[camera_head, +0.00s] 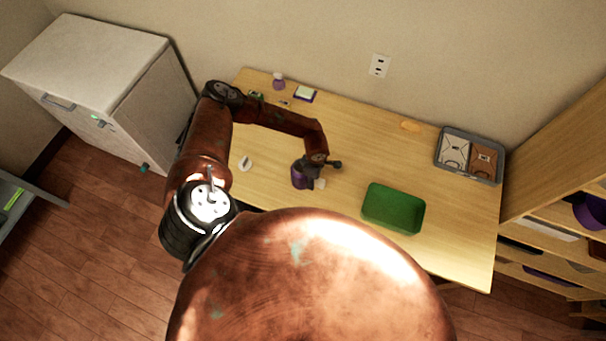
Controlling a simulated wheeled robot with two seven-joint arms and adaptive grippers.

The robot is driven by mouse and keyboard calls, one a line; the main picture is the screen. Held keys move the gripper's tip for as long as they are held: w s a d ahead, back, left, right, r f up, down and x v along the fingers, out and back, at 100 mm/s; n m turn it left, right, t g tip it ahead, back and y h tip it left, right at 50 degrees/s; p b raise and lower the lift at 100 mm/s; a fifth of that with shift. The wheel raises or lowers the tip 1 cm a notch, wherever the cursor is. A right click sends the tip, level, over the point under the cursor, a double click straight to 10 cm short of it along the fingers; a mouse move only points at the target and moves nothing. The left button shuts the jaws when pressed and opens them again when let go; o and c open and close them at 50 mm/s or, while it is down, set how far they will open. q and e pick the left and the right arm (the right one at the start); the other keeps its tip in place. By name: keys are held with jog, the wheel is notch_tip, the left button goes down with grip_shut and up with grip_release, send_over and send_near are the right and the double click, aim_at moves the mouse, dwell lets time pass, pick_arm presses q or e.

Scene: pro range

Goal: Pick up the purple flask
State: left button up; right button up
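A small flask-shaped purple item (279,84) stands upright at the back left of the table, close to the wall. My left arm comes in from the left and bends over the table. My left gripper (317,172) points down over the middle of the table, apart from that item. A dark purple shape (299,178) shows right at the gripper; I cannot tell whether it is a flask or part of the gripper, nor whether the fingers touch it. The fingers are too small to read. My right gripper is not in view.
A green tray (393,208) sits right of my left gripper on the wooden table (345,120). A grey bin (470,154) with packages stands at the far right. A small white item (245,163) lies left. A notepad (304,93) lies near the back. Shelves (550,228) flank the right.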

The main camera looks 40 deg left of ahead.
pick_arm(q)
jog(key=shift+f, duration=0.1)
jog(key=shift+c, duration=0.2)
grip_shut()
dwell(0.5)
